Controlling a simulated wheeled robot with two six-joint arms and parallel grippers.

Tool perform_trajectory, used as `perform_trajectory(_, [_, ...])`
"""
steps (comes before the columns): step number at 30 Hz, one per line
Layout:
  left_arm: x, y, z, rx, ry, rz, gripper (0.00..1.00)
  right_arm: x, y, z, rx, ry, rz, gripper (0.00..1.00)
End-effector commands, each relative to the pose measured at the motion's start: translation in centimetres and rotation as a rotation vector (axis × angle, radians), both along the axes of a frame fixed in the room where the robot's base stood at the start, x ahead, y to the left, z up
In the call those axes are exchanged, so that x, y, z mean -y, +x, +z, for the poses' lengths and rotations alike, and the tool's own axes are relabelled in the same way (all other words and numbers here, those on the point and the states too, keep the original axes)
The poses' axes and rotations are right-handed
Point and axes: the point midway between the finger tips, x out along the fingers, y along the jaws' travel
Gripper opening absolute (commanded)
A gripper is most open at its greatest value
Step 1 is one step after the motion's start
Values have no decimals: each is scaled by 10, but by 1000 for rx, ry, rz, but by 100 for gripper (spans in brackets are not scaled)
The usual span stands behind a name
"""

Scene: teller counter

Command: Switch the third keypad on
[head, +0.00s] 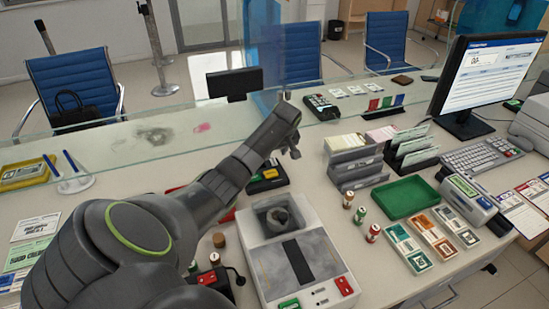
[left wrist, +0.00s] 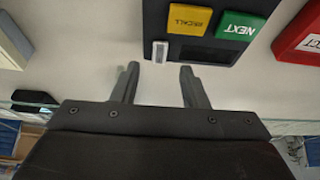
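A black keypad (head: 268,178) with coloured buttons sits on the counter behind the grey-white machine. In the left wrist view a black keypad (left wrist: 212,55) shows a yellow RECALL button (left wrist: 190,19) and a green NEXT button (left wrist: 240,26), both upside down. A small white switch-like piece (left wrist: 160,52) sits at its near left corner. My left gripper (head: 293,150) reaches over the counter near the black keypad. In the left wrist view its fingers (left wrist: 158,88) are apart and empty, just short of the white piece. I cannot tell which keypad counts as third. My right gripper is not in view.
A card terminal (head: 320,106) stands near the glass screen (head: 120,140). A grey-white machine (head: 295,262) stands in front of the black keypad. A green tray (head: 404,198) and file racks (head: 354,165) are to the right. A red labelled object (left wrist: 297,38) lies beside the keypad.

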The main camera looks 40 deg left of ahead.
Motion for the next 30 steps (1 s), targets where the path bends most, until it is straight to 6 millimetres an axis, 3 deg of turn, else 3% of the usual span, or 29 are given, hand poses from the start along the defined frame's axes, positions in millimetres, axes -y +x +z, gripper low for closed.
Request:
perform_trajectory(3, [-6, 3, -18, -2, 0, 1, 40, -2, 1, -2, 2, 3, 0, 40])
perform_trajectory(9, [-13, 7, -36, 0, 0, 0, 40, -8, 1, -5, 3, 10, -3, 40])
perform_trajectory(23, [-16, 9, -43, 1, 1, -1, 40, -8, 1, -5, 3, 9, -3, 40])
perform_trajectory(30, [-16, 9, -43, 1, 1, -1, 9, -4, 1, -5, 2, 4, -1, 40])
